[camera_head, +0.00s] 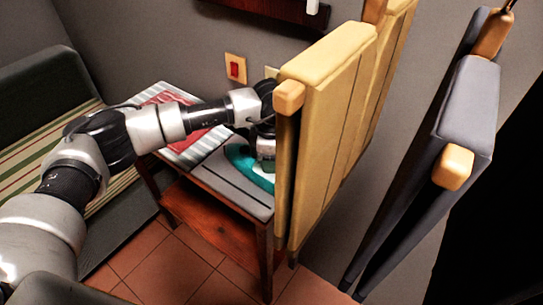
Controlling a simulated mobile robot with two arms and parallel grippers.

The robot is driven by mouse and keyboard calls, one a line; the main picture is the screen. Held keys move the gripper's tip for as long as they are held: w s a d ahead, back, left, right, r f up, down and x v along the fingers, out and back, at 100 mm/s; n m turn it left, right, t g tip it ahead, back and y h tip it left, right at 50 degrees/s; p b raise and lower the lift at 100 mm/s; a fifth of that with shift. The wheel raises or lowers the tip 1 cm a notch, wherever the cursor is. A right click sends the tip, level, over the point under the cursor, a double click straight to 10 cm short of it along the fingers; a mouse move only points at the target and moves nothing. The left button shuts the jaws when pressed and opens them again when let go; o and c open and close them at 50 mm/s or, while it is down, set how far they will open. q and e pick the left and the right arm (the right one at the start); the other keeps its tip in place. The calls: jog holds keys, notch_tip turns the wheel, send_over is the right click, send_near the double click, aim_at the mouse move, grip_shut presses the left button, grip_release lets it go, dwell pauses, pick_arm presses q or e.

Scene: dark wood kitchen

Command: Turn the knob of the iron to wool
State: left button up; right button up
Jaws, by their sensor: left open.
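The iron (238,157) is teal and white and sits on the grey top of a small wooden table (228,180). A tall yellow panel hides its right part. I cannot make out its knob. My left arm reaches in from the left, over the table. My left gripper (266,150) points down at the iron, close above or beside it; I cannot tell whether they touch. The gripper is open, and the yellow panel partly covers it. My right gripper is not in view.
The tall yellow panel (325,130) with wooden end pieces stands just right of the table. A grey one (465,110) stands further right. Folded striped and red cloths (160,90) lie at the table's back left. A dark bench (40,75) stands left. A red switch (235,69) is on the wall.

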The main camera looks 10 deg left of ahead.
pick_arm(q)
notch_tip(320, 180, up, 11)
jog(key=b, duration=0.1)
dwell(0.3)
jog(key=shift+f, duration=0.15)
